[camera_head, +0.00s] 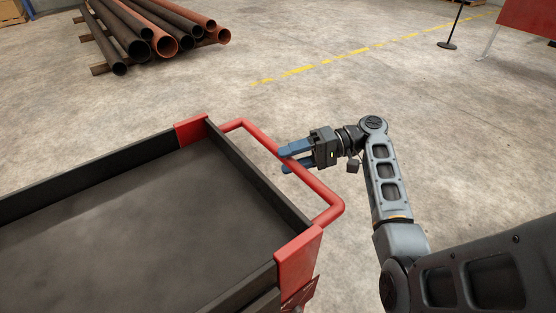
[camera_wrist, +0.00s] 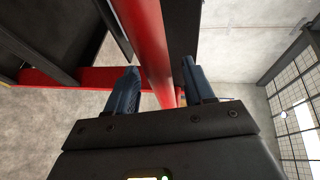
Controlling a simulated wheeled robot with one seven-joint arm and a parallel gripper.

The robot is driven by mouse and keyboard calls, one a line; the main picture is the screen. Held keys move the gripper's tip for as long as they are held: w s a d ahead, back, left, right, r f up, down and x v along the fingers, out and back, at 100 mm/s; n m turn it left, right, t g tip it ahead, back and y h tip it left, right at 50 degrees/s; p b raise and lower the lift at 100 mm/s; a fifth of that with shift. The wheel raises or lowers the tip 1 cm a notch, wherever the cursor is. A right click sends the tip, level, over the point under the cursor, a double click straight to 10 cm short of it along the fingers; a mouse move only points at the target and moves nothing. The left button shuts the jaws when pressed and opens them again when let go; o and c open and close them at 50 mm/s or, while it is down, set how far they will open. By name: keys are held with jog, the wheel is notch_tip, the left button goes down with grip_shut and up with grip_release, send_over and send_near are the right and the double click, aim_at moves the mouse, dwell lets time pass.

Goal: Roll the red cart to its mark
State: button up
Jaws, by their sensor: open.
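The red cart has a flat dark tray with dark side walls (camera_head: 262,170) and red corner pieces, and fills the lower left of the head view. Its red tubular handle (camera_head: 321,189) sticks out from the right end. My gripper (camera_head: 284,160) is at the middle of the handle with its blue fingers open. In the wrist view, the red handle bar (camera_wrist: 150,40) runs between the two spread fingers (camera_wrist: 159,66). Neither finger is clearly pressed on the bar. The cart's wheels are hidden, and no floor mark for it can be made out with certainty.
A stack of dark and rust-coloured pipes (camera_head: 150,35) lies on wooden bearers at the upper left. A dashed yellow line (camera_head: 330,63) crosses the floor behind the cart. A black post (camera_head: 453,28) and a red panel (camera_head: 528,17) stand at the upper right. The concrete between is clear.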

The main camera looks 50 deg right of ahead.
jog(key=shift+x, duration=1.65)
grip_shut()
